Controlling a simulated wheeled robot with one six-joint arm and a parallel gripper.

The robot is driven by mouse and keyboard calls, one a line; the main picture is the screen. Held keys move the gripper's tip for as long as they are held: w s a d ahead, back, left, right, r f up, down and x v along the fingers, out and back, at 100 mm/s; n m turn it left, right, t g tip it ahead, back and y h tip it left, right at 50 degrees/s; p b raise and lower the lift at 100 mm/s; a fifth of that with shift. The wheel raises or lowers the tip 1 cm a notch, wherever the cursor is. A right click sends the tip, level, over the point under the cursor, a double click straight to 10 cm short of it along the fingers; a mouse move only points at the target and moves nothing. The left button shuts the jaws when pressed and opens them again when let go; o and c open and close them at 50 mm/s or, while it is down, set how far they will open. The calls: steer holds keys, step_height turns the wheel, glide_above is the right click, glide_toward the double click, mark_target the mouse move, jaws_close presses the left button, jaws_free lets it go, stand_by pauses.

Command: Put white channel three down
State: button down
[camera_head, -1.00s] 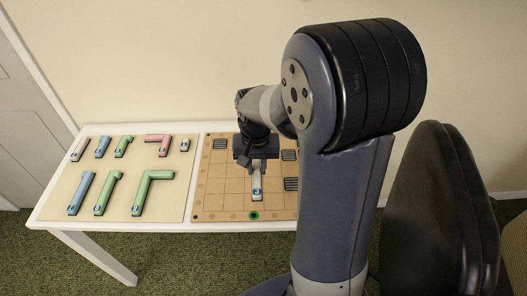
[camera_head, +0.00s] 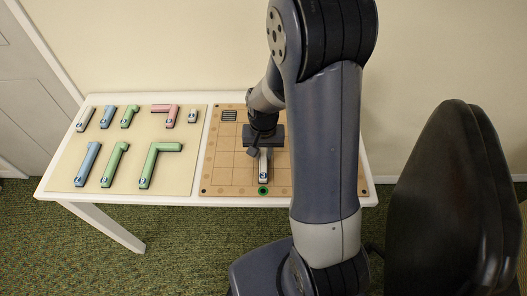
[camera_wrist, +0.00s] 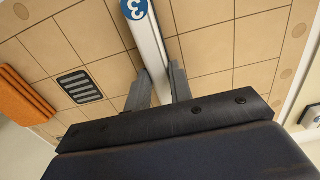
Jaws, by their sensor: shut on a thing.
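The white channel three (camera_head: 264,171) is a straight white piece with a blue round label marked 3. It stands over the tan grid board (camera_head: 222,172), near the board's front edge. My gripper (camera_head: 262,151) is shut on its rear part. In the wrist view the white channel (camera_wrist: 147,38) runs away between my two fingers (camera_wrist: 158,88), its blue 3 label at the top. I cannot tell whether its underside touches the board. A green ring (camera_head: 263,190) is on the board's front edge, just in front of the piece.
Several blue, green, red and white pieces lie on the left mat (camera_head: 125,148). A black chair (camera_head: 447,190) stands at right. My arm hides the board's right side.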

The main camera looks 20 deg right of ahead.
mark_target(263, 155)
steer(key=shift+f, duration=0.15)
steer(key=c, duration=1.3)
jaws_free()
steer(key=shift+o, duration=0.2)
step_height(263, 155, up, 12)
steer(key=shift+r+p, duration=0.2)
steer(key=shift+p, duration=0.25)
